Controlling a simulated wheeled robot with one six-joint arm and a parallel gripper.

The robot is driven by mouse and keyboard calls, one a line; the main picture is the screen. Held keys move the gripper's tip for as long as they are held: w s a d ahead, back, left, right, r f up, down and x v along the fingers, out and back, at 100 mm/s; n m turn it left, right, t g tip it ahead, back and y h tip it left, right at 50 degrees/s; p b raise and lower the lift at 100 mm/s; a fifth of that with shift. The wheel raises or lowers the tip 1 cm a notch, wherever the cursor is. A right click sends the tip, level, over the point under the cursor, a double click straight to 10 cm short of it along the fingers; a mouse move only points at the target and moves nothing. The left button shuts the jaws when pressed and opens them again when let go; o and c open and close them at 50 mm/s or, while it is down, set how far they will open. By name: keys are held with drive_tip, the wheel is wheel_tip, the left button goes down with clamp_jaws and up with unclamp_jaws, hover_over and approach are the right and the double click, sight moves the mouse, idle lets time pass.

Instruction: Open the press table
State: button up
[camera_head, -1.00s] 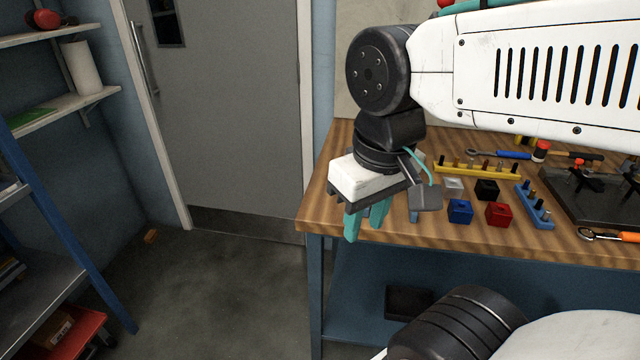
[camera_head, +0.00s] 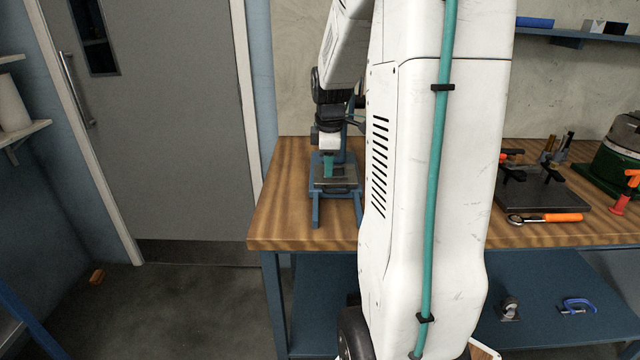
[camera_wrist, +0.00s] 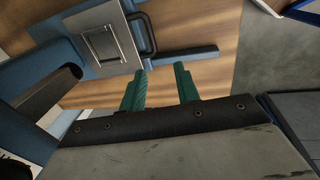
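The press stands near the left end of the wooden bench, with a blue frame (camera_head: 316,205). Its table (camera_head: 347,171) is a dark grey plate with a black handle at the front; my arm partly hides the press. In the wrist view the press table (camera_wrist: 103,44) is a silvery plate at upper left, with a black loop handle (camera_wrist: 150,36) on its right side. My gripper (camera_head: 328,166) is over the press table in the head view. In the wrist view its teal fingers (camera_wrist: 160,80) are apart with nothing between them, just short of the handle.
My white arm covers the middle of the bench (camera_head: 270,228). To the right are a dark fixture plate (camera_head: 545,198), an orange-handled ratchet (camera_head: 548,218) and a green machine (camera_head: 612,165). Blue shelving with a clamp (camera_head: 577,306) is below.

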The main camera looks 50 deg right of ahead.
sight(331, 192)
drive_tip(key=d+f, duration=0.1)
drive_tip(key=f, duration=0.4)
drive_tip(key=w+d+f, duration=0.1)
drive_tip(key=f, duration=0.2)
drive_tip(key=shift+d+f, duration=0.2)
drive_tip(key=shift+d, duration=0.1)
drive_tip(key=shift+c, duration=0.3)
clamp_jaws()
